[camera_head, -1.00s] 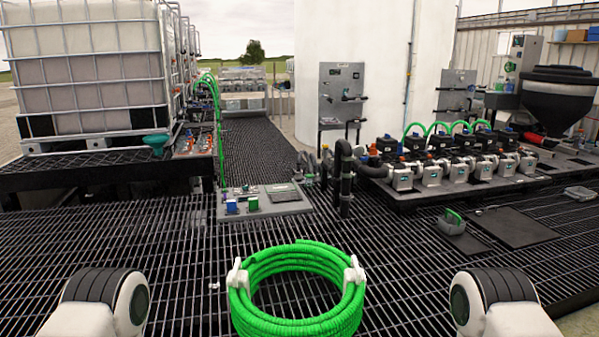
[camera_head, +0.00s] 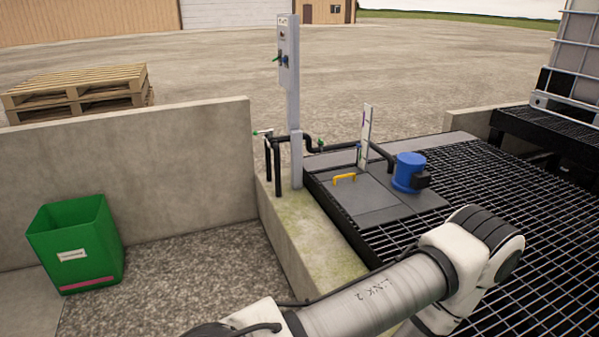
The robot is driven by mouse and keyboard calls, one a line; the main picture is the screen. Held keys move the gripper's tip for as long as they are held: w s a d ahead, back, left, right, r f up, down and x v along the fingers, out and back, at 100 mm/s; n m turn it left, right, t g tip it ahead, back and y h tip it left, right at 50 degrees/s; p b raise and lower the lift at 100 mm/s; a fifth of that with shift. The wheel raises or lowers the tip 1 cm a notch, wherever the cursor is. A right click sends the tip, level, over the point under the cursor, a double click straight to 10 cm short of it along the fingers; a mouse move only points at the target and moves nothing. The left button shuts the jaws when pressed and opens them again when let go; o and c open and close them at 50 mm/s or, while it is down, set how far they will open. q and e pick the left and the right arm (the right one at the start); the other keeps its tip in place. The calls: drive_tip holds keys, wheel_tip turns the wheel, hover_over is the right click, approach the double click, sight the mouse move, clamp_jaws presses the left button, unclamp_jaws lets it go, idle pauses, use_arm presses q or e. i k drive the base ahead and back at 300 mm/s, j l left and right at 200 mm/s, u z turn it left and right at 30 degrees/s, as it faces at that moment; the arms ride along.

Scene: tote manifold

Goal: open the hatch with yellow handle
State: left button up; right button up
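A dark grey hatch (camera_head: 368,195) lies flat and closed in the floor, level with the black grating, right of the low concrete kerb. A small yellow handle (camera_head: 344,178) sits on the panel near its left side. Part of my arm crosses the lower middle of the view, in front of and below the hatch, apart from it. Neither gripper shows in this view.
A blue cylindrical motor or pump (camera_head: 409,172) stands right beside the hatch. Black pipes (camera_head: 273,165) and a grey post (camera_head: 292,110) stand behind and left of it. A green bin (camera_head: 75,242) is at the left by a concrete wall (camera_head: 170,160). Grating (camera_head: 500,215) is clear at right.

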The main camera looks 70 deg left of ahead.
sight(359, 193)
drive_tip(key=u, duration=1.75)
drive_tip(key=z, duration=0.5)
drive_tip(key=i+j+z, duration=0.15)
drive_tip(key=j+z, duration=0.15)
drive_tip(key=i+j+z, duration=0.1)
drive_tip(key=j+z, duration=0.25)
drive_tip(key=i+j+z, duration=0.1)
drive_tip(key=j+z, duration=0.55)
drive_tip(key=i+j, duration=0.15)
drive_tip(key=j, duration=0.65)
drive_tip(key=i+j+z, duration=0.15)
drive_tip(key=j, duration=1.45)
drive_tip(key=i+j+z, duration=0.1)
drive_tip(key=j, duration=0.7)
